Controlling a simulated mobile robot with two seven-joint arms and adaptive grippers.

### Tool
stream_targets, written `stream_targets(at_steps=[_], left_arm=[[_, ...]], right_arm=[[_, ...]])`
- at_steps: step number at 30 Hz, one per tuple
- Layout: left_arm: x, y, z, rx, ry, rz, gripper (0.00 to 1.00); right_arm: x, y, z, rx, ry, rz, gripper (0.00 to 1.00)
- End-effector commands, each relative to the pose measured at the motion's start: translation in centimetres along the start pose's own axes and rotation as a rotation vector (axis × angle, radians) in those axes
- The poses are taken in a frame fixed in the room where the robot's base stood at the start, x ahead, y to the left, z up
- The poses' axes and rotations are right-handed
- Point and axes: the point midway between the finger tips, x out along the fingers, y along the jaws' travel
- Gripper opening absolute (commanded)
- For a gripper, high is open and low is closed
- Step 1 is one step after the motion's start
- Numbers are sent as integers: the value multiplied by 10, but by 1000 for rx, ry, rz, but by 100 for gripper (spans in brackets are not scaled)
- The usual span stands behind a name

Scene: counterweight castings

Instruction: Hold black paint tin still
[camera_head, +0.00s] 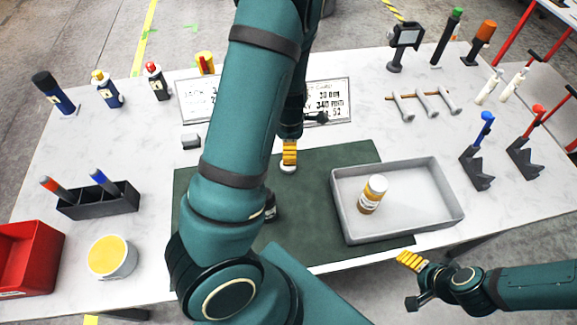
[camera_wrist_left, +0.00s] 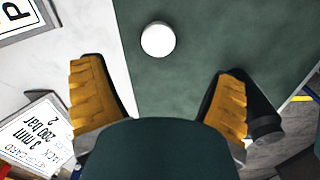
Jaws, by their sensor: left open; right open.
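A dark tin (camera_head: 270,207) with a pale label, probably the black paint tin, stands on the green mat (camera_head: 330,165). My left arm hides most of it in the head view. My left gripper (camera_head: 289,158) is open beyond the tin. In the left wrist view my left gripper (camera_wrist_left: 160,85) has its yellow fingers wide apart and nothing between them. A dark cylindrical shape (camera_wrist_left: 266,122) shows beside the right finger there; I cannot tell whether it is the tin. My right gripper (camera_head: 408,262) is open and empty, off the table's front edge.
A white round piece (camera_head: 288,169) lies on the mat near my left fingertips; it also shows in the left wrist view (camera_wrist_left: 158,39). A grey tray (camera_head: 432,212) holds an amber jar (camera_head: 373,195). A pen holder (camera_head: 98,203), yellow-topped tub (camera_head: 110,257) and red bin (camera_head: 27,258) stand left.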

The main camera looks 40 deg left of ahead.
Motion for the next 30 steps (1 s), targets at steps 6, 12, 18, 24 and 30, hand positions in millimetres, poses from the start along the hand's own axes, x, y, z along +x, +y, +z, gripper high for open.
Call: stream_targets(at_steps=[6,12,18,24,30], left_arm=[[36,0,-1,-1,1,-1,87],[42,0,0,0,-1,0,87],[42,0,0,0,-1,0,87],[59,0,-5,-3,0,-2,87],[87,2,-9,-1,0,-2,87]], right_arm=[[13,4,1,0,0,2,80],[14,5,2,0,0,3,80],[14,5,2,0,0,3,80],[20,7,3,0,0,4,80],[28,9,4,0,0,5,80]])
